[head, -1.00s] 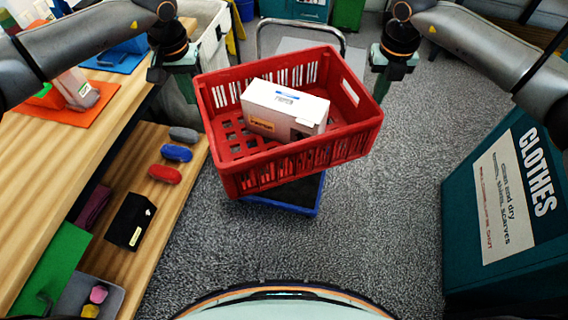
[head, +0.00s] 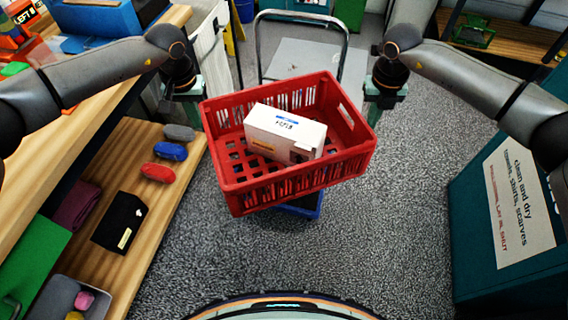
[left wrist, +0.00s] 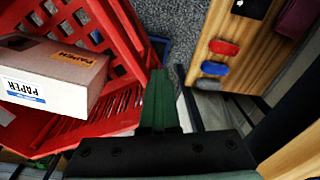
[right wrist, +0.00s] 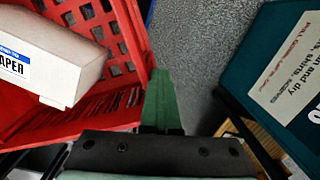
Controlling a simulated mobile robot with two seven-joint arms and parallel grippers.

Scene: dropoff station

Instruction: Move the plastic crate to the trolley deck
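The red plastic crate (head: 250,187) is in the middle of the head view, turned askew, with a white paper box (head: 285,133) inside. My left gripper (head: 190,95) is at its left side, shut on the crate's edge; the fingers (left wrist: 160,100) show against the red wall. My right gripper (head: 384,96) is at its right side, likewise shut at the edge; its fingers (right wrist: 160,100) also show in the right wrist view. The crate appears held above the floor. The trolley's grey deck (head: 312,62) with its metal handle (head: 345,45) lies beyond the crate, partly hidden by it.
A blue-edged object (head: 310,207) stands under the crate, mostly hidden. A wooden bench (head: 150,225) with several small items runs along the left. A teal clothes bin (head: 470,215) stands at the right. Grey carpet (head: 390,240) is clear between them.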

